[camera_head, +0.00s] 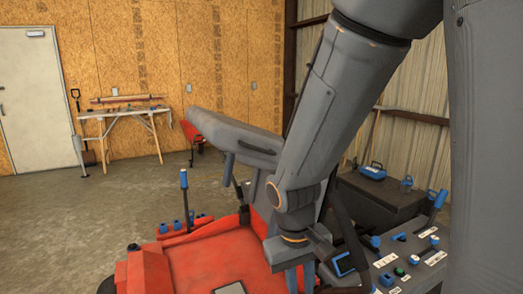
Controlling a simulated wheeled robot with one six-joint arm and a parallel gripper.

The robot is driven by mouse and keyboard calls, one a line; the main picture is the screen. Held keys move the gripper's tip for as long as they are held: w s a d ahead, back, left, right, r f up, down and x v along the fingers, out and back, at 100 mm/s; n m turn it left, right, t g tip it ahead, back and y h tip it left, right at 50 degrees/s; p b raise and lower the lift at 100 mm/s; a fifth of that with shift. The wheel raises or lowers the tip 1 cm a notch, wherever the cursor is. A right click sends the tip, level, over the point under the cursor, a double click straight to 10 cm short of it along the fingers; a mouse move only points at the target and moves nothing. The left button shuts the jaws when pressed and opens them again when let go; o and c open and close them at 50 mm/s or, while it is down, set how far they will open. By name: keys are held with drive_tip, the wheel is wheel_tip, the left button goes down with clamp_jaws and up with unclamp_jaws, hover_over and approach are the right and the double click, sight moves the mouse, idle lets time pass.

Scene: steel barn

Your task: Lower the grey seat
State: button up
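The grey seat (235,136) is on the red vehicle in the middle of the view. Its long padded slab slants up to the left, raised well above the red body (195,256). My arm passes in front of the seat's right end and hides part of it. My gripper (293,277) points down at the bottom centre, over the red body and in front of the seat. I see it apart from the raised slab. Its fingertips are cut off or hidden, so I cannot tell whether it is open or holds anything.
A blue-topped lever (184,190) and several blue knobs stand left of the seat. A control panel (410,262) with buttons and a dark box (385,200) are at the right. A workbench (125,112) stands by the back wall. The floor at left is clear.

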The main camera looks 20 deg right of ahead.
sight(263, 151)
drive_tip(key=w+d+r+t+h, duration=0.2)
drive_tip(key=w+r+h, duration=0.2)
drive_tip(key=w+h, duration=0.15)
drive_tip(key=w+d+r+t+h, duration=0.1)
drive_tip(key=w+d+r+h, duration=0.3)
drive_tip(key=w, duration=0.3)
drive_tip(key=w+a+r+t+h, duration=0.3)
drive_tip(key=w+a+r+t, duration=0.6)
drive_tip(key=w+a+r, duration=0.4)
drive_tip(key=shift+y, duration=0.25)
drive_tip(key=x, duration=0.3)
drive_tip(key=p+x, duration=0.1)
drive_tip(key=x, duration=0.5)
drive_tip(key=shift+r+p, duration=0.3)
drive_tip(key=shift+r, duration=0.1)
drive_tip(key=shift+c, duration=0.2)
clamp_jaws()
